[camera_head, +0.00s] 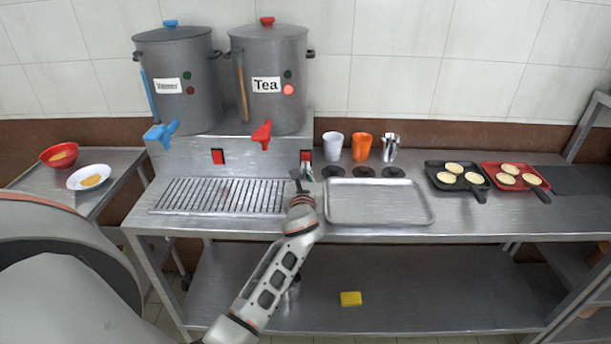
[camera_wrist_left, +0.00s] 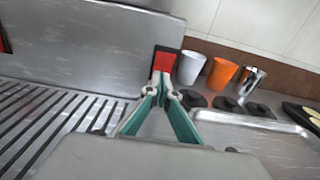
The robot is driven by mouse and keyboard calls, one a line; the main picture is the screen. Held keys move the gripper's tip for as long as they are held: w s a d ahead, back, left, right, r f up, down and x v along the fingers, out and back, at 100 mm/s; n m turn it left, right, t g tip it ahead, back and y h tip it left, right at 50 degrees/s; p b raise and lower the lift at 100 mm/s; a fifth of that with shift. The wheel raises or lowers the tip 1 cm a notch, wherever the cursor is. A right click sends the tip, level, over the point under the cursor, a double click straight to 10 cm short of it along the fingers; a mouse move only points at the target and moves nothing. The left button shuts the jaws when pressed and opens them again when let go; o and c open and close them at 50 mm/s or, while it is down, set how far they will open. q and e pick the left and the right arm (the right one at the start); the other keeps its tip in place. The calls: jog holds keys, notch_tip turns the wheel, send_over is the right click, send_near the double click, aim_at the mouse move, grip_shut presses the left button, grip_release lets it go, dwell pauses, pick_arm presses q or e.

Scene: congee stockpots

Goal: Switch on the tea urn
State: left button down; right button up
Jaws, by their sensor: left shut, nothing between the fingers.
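The tea urn (camera_head: 270,100) is a grey pot with a red lid knob, a "Tea" label and a red tap, standing on a steel stand. Its lower indicator light (camera_head: 288,90) is bright red; the upper green one is dark. A red switch (camera_head: 306,156) is on the stand's front at the right; it also shows in the left wrist view (camera_wrist_left: 164,62). My left gripper (camera_head: 299,178) is shut and empty, just below and in front of this switch. In the left wrist view its fingertips (camera_wrist_left: 164,78) overlap the switch's lower part; I cannot tell whether they touch. My right gripper is out of view.
A second urn (camera_head: 178,70) with a blue tap stands at left, with another red switch (camera_head: 217,156) below. A slatted drip tray (camera_head: 170,196) and a steel tray (camera_head: 378,218) lie on the counter. Cups (camera_head: 361,146) stand behind the steel tray.

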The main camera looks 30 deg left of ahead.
pick_arm(q)
jog(key=shift+r, duration=0.25)
jog(key=v, duration=1.2)
jog(key=shift+f, duration=0.15)
jog(key=shift+f, duration=0.1)
